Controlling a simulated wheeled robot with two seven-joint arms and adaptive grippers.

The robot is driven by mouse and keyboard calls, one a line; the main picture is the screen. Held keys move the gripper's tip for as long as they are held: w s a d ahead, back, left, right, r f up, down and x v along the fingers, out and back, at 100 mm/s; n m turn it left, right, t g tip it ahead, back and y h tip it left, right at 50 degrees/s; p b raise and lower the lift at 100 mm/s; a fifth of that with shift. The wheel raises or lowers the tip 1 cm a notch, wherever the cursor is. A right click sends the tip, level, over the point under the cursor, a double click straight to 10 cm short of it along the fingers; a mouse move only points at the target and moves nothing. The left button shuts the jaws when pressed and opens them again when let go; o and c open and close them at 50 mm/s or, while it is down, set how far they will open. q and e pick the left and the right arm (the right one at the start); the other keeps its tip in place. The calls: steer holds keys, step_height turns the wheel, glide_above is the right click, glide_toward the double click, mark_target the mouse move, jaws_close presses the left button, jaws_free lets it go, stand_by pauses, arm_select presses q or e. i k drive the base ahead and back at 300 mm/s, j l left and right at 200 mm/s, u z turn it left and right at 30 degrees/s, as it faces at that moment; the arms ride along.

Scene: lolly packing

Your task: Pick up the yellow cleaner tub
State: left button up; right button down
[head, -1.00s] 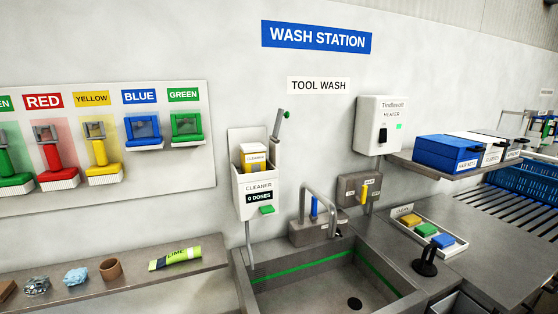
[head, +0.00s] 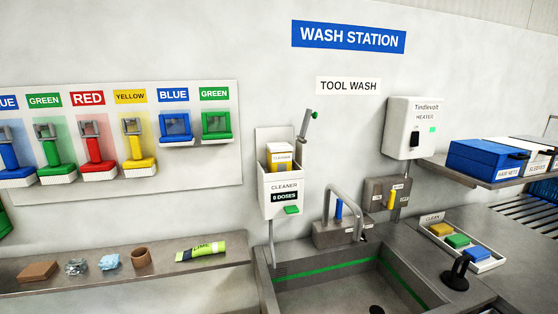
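The yellow cleaner tub (head: 280,157) has a white top and a label. It sits upright in the open top of the white wall dispenser (head: 281,189), which is marked "CLEANER" and has a small dark display reading "0 DOSES". The tub's lower part is hidden by the dispenser's front. A lever with a green tip (head: 306,128) rises at the dispenser's right side, and a green tab (head: 291,210) is at its lower front. Neither of my grippers shows in the head view.
A sink (head: 340,285) with a tap (head: 342,205) lies below right of the dispenser. A tray of coloured sponges (head: 488,262) stands further right.

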mark_target(279, 155)
steer(key=j+z, duration=0.2)
steer(key=z, duration=0.2)
steer(key=j+z, duration=0.2)
steer(key=z, duration=0.2)
steer(key=k+j+z, duration=0.15)
steer(key=z, duration=0.2)
